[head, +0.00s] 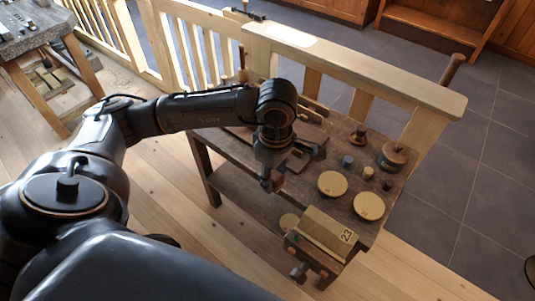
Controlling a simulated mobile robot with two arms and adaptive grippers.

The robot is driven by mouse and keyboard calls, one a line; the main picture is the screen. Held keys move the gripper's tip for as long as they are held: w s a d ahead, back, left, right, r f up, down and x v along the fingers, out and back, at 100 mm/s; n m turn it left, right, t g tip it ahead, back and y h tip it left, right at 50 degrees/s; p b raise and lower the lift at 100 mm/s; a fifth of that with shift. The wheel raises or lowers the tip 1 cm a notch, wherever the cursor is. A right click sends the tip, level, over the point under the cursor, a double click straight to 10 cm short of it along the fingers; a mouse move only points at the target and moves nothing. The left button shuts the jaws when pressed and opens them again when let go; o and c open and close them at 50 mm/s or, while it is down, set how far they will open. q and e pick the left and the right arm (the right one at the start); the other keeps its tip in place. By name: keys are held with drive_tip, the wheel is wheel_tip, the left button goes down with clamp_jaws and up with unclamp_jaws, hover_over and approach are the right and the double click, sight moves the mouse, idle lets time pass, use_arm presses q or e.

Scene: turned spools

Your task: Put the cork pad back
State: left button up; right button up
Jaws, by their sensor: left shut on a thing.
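My left gripper (273,177) hangs at the front edge of the dark wooden workbench (232,147), pointing down. It is shut on a small reddish-brown thing (271,184), mostly hidden by the fingers, so I cannot tell exactly what it is. Two round tan discs, which look like cork pads, lie flat on the bench to the right: one nearer the gripper (333,184), one further right (370,206). My right gripper is not in view.
A vise (322,240) with a pale block marked 23 is at the bench's front right corner. A round wooden piece (393,156), a grey cylinder (347,161) and small pegs stand near the discs. A wooden railing (350,75) runs behind the bench.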

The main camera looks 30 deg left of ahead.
use_arm(q)
drive_tip(key=n, duration=0.2)
drive_tip(key=a+f+n, duration=0.1)
drive_tip(key=n, duration=0.3)
drive_tip(key=shift+w+a+f, duration=0.15)
drive_tip(key=shift+a+f, duration=0.25)
drive_tip(key=w+a+f+n+b, duration=0.2)
drive_tip(key=w+f+n, duration=0.2)
drive_tip(key=w+a+f+n+b, duration=0.3)
drive_tip(key=f+n, duration=0.1)
drive_tip(key=w+a+f+n+b, duration=0.3)
drive_tip(key=w+n, duration=0.1)
drive_tip(key=shift+w+a+f, duration=0.1)
drive_tip(key=shift+w+f, duration=0.25)
drive_tip(key=shift+f, duration=0.05)
drive_tip(key=shift+w+a+f+b, duration=0.25)
drive_tip(key=shift+w+b, duration=0.15)
drive_tip(key=shift+b, duration=0.1)
drive_tip(key=shift+w+f+b, duration=0.25)
drive_tip(key=shift+f+b, duration=0.2)
drive_tip(key=shift+b, duration=0.1)
wheel_tip(320, 180, down, 3)
drive_tip(key=shift+w+a+f+b, duration=0.1)
drive_tip(key=shift+f+b, duration=0.05)
drive_tip(key=shift+b, duration=1.05)
drive_tip(key=o, duration=1.1)
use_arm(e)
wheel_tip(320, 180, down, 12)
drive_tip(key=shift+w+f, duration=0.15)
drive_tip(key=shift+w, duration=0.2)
